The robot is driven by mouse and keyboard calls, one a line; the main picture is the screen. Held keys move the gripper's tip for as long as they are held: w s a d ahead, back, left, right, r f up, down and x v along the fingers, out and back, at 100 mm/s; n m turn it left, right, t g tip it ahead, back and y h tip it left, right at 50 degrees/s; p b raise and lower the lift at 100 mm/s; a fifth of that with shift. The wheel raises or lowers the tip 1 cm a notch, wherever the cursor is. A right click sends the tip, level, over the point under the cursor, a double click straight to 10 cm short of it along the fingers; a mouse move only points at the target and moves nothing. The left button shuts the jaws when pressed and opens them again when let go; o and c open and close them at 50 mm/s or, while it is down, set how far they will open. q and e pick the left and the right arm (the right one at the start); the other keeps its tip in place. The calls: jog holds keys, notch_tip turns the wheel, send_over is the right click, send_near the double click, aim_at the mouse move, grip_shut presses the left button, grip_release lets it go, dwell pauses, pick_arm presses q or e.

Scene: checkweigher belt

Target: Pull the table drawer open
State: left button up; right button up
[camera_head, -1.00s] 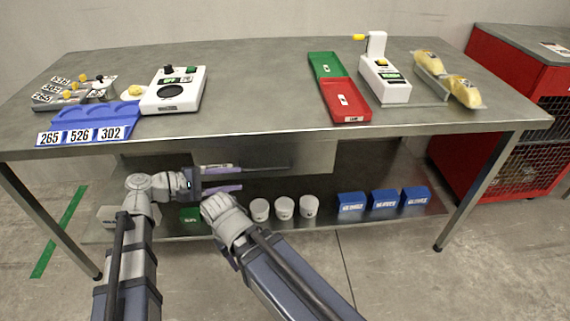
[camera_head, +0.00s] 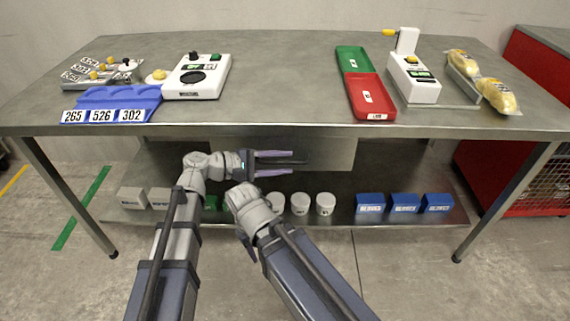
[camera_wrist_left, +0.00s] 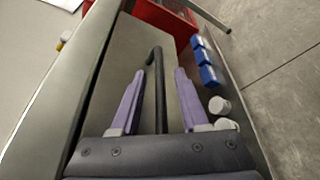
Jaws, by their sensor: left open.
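The table drawer (camera_head: 335,152) is a plain grey front under the tabletop and looks shut. Its dark bar handle (camera_wrist_left: 159,85) runs lengthwise between the two purple fingers of my left gripper (camera_wrist_left: 157,98) in the left wrist view. The fingers are spread apart, with a gap showing on both sides of the bar. In the head view my left gripper (camera_head: 283,162) lies level in front of the drawer and partly hides the handle. My right arm's wrist (camera_head: 250,208) is just below, by the lower shelf; its fingers cannot be made out clearly.
The lower shelf holds white cups (camera_head: 300,204), blue bins (camera_head: 404,204) and grey boxes (camera_head: 132,197). The tabletop carries a blue rack (camera_head: 110,103), a white scale unit (camera_head: 197,77), green and red trays (camera_head: 368,97), and a white device (camera_head: 414,79). A red cabinet (camera_head: 535,75) stands at right.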

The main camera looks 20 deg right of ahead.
pick_arm(q)
jog(key=shift+d+f, duration=0.1)
jog(key=shift+d, duration=0.4)
grip_shut()
dwell(1.2)
